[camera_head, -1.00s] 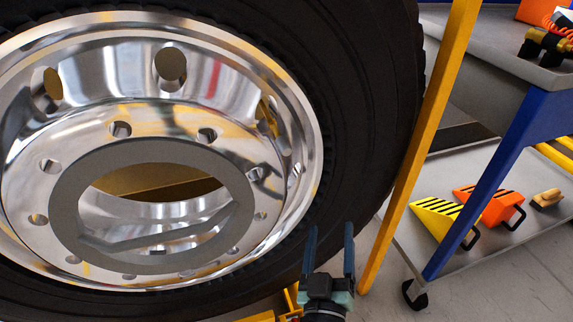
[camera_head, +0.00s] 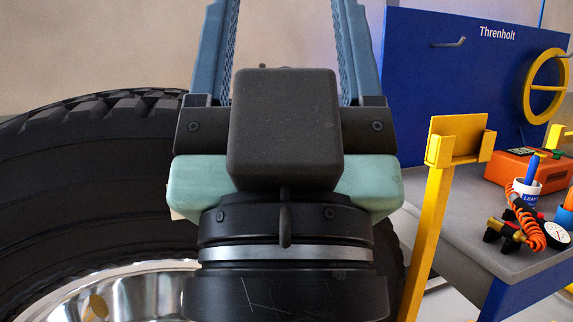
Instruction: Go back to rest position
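My gripper (camera_head: 285,60) fills the middle of the head view, close to the camera and pointing up. Its two blue fingers stand wide apart with nothing between them; their tips run out of the top of the picture. The big black tyre (camera_head: 85,180) stands behind it at the left, and part of its shiny metal rim (camera_head: 140,295) shows at the bottom left. My gripper and wrist hide the tyre's right side.
A yellow post (camera_head: 428,240) with a bracket stands right of the tyre. A blue panel (camera_head: 460,90) holds a yellow ring (camera_head: 545,85).

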